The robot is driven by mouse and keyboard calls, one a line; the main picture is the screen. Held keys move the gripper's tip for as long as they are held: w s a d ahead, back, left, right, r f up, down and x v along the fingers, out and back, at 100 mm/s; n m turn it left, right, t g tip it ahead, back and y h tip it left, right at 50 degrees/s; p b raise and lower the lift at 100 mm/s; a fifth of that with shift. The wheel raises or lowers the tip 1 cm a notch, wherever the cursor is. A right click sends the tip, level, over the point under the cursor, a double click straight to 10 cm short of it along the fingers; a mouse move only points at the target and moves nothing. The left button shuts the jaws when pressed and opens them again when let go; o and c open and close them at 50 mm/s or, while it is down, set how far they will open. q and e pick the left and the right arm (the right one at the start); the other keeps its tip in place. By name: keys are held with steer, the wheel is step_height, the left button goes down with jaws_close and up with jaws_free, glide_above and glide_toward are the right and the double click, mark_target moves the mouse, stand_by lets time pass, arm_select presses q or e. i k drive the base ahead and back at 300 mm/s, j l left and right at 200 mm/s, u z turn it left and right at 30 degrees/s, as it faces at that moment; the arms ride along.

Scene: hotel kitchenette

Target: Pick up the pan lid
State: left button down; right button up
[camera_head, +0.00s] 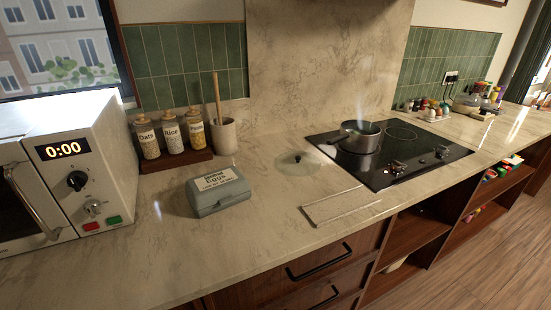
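The pan lid (284,165) looks like a clear glass disc with a small dark knob (298,158). It lies on the marble counter, left of the black hob (388,178) and right of the egg box. A steaming metal pan (361,135) stands on the hob, its top uncovered and its handle pointing left. Neither of my grippers shows in the head view.
A grey egg box (217,191) is left of the lid. A flat beige board (340,206) lies in front. Behind are labelled jars (171,135) and a utensil crock (223,136). A microwave (70,170) fills the left. Counter around the lid is clear.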

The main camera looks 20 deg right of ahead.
mark_target(295, 164)
steer(key=z, duration=1.45)
steer(key=i+l+z, duration=0.2)
steer(key=l, duration=0.15)
steer(key=i+l+z, duration=0.2)
steer(key=l, duration=0.15)
